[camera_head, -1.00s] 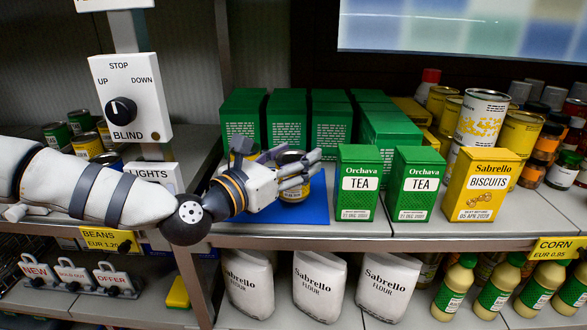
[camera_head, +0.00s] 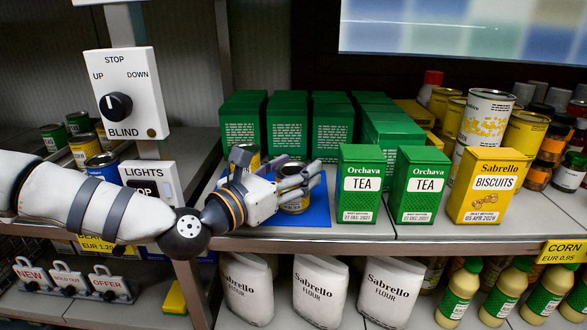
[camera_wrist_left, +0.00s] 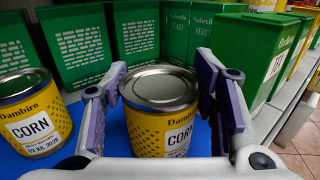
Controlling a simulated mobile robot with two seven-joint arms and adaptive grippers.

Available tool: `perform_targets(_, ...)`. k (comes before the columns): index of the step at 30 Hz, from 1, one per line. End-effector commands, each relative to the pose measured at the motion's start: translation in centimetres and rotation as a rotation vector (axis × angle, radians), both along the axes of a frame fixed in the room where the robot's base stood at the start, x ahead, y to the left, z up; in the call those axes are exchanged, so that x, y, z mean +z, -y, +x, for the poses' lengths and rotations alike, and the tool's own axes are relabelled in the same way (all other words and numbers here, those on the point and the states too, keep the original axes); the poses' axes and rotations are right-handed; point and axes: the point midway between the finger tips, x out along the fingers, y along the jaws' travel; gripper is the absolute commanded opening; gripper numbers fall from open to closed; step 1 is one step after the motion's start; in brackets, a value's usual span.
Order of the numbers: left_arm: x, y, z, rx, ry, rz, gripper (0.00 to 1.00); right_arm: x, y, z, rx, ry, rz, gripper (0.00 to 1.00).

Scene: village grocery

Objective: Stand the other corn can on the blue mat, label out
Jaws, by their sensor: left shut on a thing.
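My left gripper (camera_head: 290,183) is shut on a yellow corn can (camera_head: 295,201) with a silver lid. In the left wrist view the held can (camera_wrist_left: 162,115) is upright between the purple finger pads, its CORN label partly turned to the right. The can is over the front part of the blue mat (camera_head: 318,207); its base is partly hidden, so I cannot tell if it touches. The other corn can (camera_wrist_left: 32,115) stands upright at the left of the wrist view, label showing; in the head view it is partly behind my gripper (camera_head: 250,158).
Green boxes (camera_head: 286,125) stand behind the mat. A green tea box (camera_head: 362,185) stands close to the mat's right, then another tea box (camera_head: 418,185) and a yellow biscuits box (camera_head: 487,187). A switch post (camera_head: 125,95) stands at left. Flour bags (camera_head: 320,290) are below.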

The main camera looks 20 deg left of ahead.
Motion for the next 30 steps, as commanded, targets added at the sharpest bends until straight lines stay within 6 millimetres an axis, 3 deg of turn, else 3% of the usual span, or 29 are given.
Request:
perform_targets(2, -0.2, 0.0, 0.0, 0.000, 0.001, 0.000, 0.17, -0.2, 0.0, -0.1, 0.000, -0.003, 0.000, 0.40)
perform_targets(3, -0.1, 0.0, 0.0, 0.000, 0.002, -0.001, 0.60, -0.1, 0.0, -0.1, 0.000, -0.002, 0.000, 0.40)
perform_targets(6, -0.1, 0.0, 0.0, 0.000, 0.002, -0.001, 0.77, -0.1, 0.0, -0.1, 0.000, -0.002, 0.000, 0.40)
perform_targets(17, -0.2, -0.4, -0.8, 0.001, -0.003, -0.001, 0.77, -0.1, 0.0, -0.1, 0.000, -0.002, 0.000, 0.40)
perform_targets(27, 0.0, -3.5, -8.8, 0.003, 0.001, -0.006, 0.77, -0.1, 0.0, -0.1, 0.000, -0.002, 0.000, 0.40)
perform_targets(30, -0.1, -4.2, -10.2, 0.003, 0.000, -0.002, 0.77, -0.1, 0.0, -0.1, 0.000, -0.002, 0.000, 0.40)
